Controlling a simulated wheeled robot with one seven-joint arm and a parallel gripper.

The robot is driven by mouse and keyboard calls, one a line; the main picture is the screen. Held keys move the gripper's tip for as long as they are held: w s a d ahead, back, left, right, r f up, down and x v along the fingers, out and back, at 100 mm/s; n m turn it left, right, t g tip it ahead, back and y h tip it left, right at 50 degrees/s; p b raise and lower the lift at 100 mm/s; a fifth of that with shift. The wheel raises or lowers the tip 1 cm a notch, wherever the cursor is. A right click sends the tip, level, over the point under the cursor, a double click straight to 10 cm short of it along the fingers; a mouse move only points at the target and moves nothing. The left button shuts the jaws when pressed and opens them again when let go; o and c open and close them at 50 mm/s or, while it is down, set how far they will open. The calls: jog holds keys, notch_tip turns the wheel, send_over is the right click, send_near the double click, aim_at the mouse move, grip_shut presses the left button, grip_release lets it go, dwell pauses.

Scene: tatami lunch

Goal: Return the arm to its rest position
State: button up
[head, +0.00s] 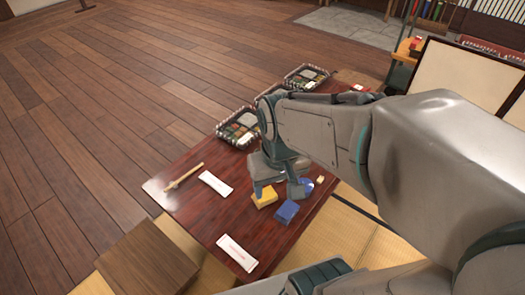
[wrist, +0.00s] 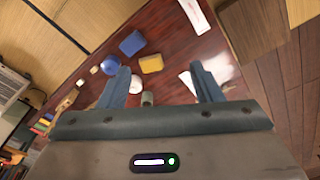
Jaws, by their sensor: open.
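My gripper (head: 279,192) hangs over the low dark-red table (head: 190,215), fingers pointing down, with the arm stretched out from the right of the head view. In the wrist view my gripper (wrist: 161,78) has its two blue-grey fingers wide apart with nothing held between them. A yellow block (head: 264,198) and a blue block (head: 287,211) lie near the fingertips; the yellow block also shows in the wrist view (wrist: 151,64). A round blue thing (wrist: 110,65) lies beside them. The arm hides part of the table's far right side.
White packets (head: 215,184) (head: 237,252) and a wooden stick (head: 183,178) lie on the left part. A wooden box (head: 150,262) stands at the near left. The wooden floor at left is clear.

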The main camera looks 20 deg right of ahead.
jog(key=shift+s, duration=0.1)
notch_tip(320, 180, up, 31)
jog(key=t+p, duration=0.1)
jog(key=p, duration=2.7)
jog(key=shift+d+t, duration=0.15)
jog(key=shift+t, duration=0.15)
